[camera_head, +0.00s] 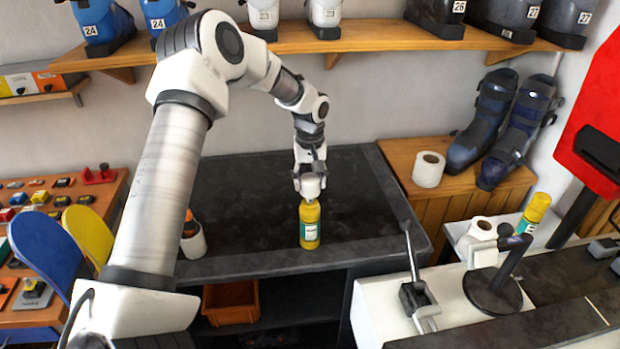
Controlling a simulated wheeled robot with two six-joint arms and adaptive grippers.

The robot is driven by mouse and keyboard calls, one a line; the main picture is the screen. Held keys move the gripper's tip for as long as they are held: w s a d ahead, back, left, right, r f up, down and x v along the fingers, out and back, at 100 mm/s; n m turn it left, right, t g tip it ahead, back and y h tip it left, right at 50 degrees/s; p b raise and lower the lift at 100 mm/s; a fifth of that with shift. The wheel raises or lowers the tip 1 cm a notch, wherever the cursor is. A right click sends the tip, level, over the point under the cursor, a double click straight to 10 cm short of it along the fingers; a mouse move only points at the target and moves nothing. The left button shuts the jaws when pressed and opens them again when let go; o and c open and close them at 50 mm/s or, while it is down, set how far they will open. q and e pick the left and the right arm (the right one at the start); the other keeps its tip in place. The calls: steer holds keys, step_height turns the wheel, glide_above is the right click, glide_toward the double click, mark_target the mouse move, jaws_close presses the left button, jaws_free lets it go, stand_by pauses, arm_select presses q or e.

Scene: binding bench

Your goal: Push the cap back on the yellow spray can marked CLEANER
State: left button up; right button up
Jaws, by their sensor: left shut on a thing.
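A yellow spray can (310,233) with a pale and green label stands upright near the front of the dark bench top. The label's lettering is too small to read. My left gripper (310,194) points straight down over the can's top, shut on the yellow cap (310,208). The fingers hide part of the cap, and I cannot tell whether it is fully seated. A second yellow can (535,212) stands at the right on a white surface. My right gripper is not in view.
The dark bench top (240,190) is mostly clear around the can. A white cup (193,243) holding something stands at its left front. A white roll (429,169) sits on the wooden cabinet at right. A lever tool (416,291) stands at front right. A boot shelf (370,38) hangs above.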

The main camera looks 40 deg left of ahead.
arm_select(q)
steer(key=shift+w+a+f, duration=0.1)
steer(key=shift+w+f, duration=0.05)
steer(key=shift+r+p, duration=0.2)
steer(key=shift+p, duration=0.15)
steer(key=shift+f, duration=0.1)
stand_by(0.3)
steer(key=shift+p, duration=0.4)
steer(key=shift+f, duration=0.25)
stand_by(0.4)
